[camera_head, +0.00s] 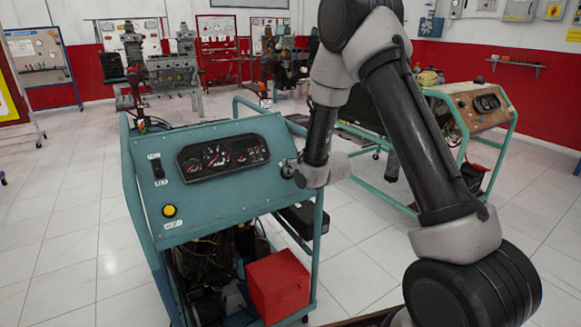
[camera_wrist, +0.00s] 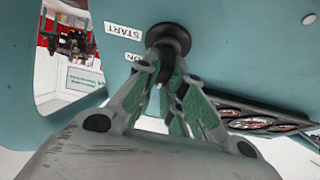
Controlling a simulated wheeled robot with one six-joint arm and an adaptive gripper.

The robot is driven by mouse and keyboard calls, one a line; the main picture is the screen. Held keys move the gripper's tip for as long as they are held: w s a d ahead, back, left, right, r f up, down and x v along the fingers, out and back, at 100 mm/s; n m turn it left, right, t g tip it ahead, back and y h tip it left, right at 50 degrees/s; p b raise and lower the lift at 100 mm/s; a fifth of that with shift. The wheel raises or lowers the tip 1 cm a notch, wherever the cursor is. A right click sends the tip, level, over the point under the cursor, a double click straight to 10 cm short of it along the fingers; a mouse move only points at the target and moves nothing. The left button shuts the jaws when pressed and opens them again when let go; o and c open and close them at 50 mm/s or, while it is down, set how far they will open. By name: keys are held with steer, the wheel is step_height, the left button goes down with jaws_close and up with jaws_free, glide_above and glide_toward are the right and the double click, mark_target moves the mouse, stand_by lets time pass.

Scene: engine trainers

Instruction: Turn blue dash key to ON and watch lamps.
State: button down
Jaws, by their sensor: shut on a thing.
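The blue-teal dash panel (camera_head: 225,195) stands tilted on a wheeled frame. My gripper (camera_head: 288,171) is at its right edge in the head view, hiding the key there. In the wrist view, my gripper (camera_wrist: 165,75) has its green-padded fingers closed on the dark key at the round black key switch (camera_wrist: 168,38). The START label (camera_wrist: 123,31) and the ON label (camera_wrist: 134,57) appear upside down beside the switch. The key's exact position is hard to tell between the fingers. The gauge cluster (camera_head: 222,157) shows dials and small coloured marks; lit lamps cannot be made out.
A yellow button (camera_head: 169,210) and a black switch (camera_head: 159,169) are on the panel's left side. A red box (camera_head: 278,285) sits low in the frame. Another trainer (camera_head: 475,110) stands to the right behind my arm. Tiled floor (camera_head: 60,240) is clear to the left.

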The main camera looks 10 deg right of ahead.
steer(key=shift+m, duration=0.3)
steer(key=m+h, duration=0.2)
steer(key=m, duration=0.2)
steer(key=shift+d, duration=0.1)
steer(key=shift+d+f+m+g+h, duration=0.15)
steer(key=shift+m+h, duration=0.45)
steer(key=shift+m, duration=0.75)
steer(key=shift+d+m+g+h, duration=0.15)
steer(key=shift+m+h, duration=0.45)
steer(key=shift+m, duration=0.75)
steer(key=c, duration=1.5)
jaws_free()
steer(key=v, duration=1.2)
steer(key=shift+a, duration=0.15)
